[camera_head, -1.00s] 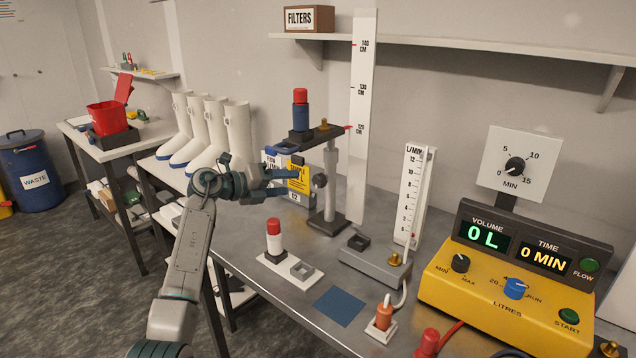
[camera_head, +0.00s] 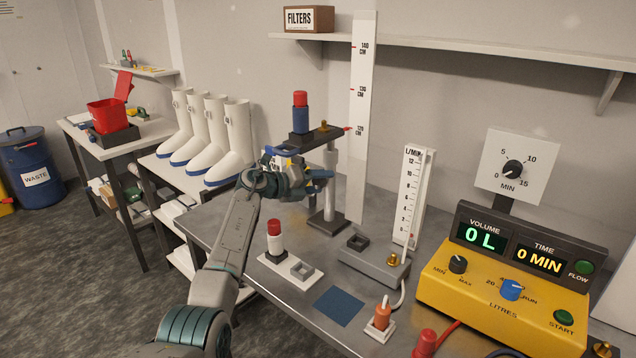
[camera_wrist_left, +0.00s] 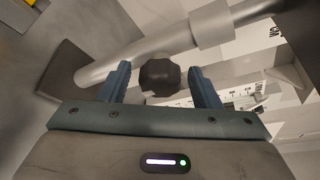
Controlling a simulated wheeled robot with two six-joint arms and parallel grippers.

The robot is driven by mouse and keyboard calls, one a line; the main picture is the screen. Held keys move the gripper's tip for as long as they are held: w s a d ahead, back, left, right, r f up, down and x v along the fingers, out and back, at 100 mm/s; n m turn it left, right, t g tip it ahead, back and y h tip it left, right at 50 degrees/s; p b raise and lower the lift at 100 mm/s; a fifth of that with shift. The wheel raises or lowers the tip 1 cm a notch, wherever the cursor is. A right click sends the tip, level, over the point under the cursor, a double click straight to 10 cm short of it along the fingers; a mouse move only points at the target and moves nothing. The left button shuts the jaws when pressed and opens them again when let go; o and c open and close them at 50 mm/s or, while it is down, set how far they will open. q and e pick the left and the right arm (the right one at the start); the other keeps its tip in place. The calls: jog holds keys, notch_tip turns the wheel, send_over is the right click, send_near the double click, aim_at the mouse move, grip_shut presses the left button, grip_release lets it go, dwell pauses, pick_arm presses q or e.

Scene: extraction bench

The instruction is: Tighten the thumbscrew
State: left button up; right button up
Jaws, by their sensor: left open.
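The thumbscrew is a black lobed knob (camera_wrist_left: 159,77) on the grey post (camera_wrist_left: 135,60) of the stand. In the left wrist view it sits between the two blue fingertips of my left gripper (camera_wrist_left: 160,78), which is open, with a gap on each side of the knob. In the head view my left gripper (camera_head: 322,181) is at the stand's post (camera_head: 331,160) and hides the knob. The stand's dark platform (camera_head: 312,139) holds a red and blue cylinder (camera_head: 300,112). My right gripper is not in view.
A tall ruler (camera_head: 361,120) stands behind the post. A flowmeter (camera_head: 413,198) and a yellow control box (camera_head: 480,295) stand to the right. A white holder (camera_head: 302,270) with a red-capped cylinder (camera_head: 275,240) is in front. A blue mat (camera_head: 339,306) lies bare.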

pick_arm(q)
jog(key=shift+c, duration=0.3)
jog(key=c, duration=0.7)
jog(key=shift+c, duration=1.1)
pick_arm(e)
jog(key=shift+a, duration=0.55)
